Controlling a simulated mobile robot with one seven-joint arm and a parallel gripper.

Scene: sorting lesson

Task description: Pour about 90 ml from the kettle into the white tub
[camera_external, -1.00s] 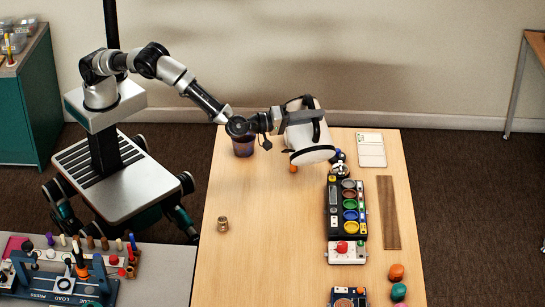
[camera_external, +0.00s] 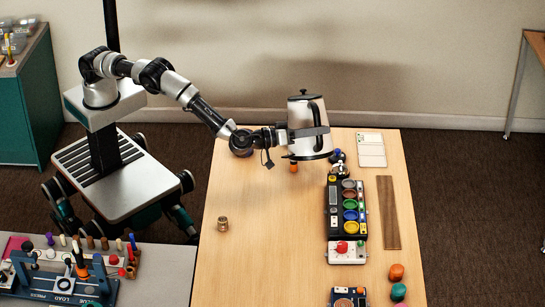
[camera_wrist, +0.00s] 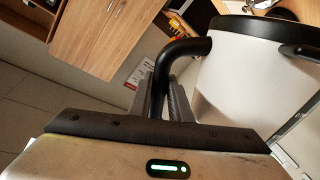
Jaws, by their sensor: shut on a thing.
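The kettle (camera_external: 301,112), silver with a black handle, base and lid knob, hangs nearly upright above the far end of the table in the external view. Its pale body (camera_wrist: 250,75) fills the upper right of the wrist view. My gripper (camera_external: 316,131) is shut on the kettle's black handle, which passes between the fingers (camera_wrist: 162,95) in the wrist view. I cannot make out the white tub in either view; the kettle and arm cover part of the far table. No liquid stream shows.
On the wooden table (camera_external: 255,270), a tray of coloured pots (camera_external: 349,205) stands right of centre, beside a brown plank (camera_external: 389,212). A small brass-coloured piece (camera_external: 222,224) stands at the left. An orange item (camera_external: 293,165) is just below the kettle. The middle-left is clear.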

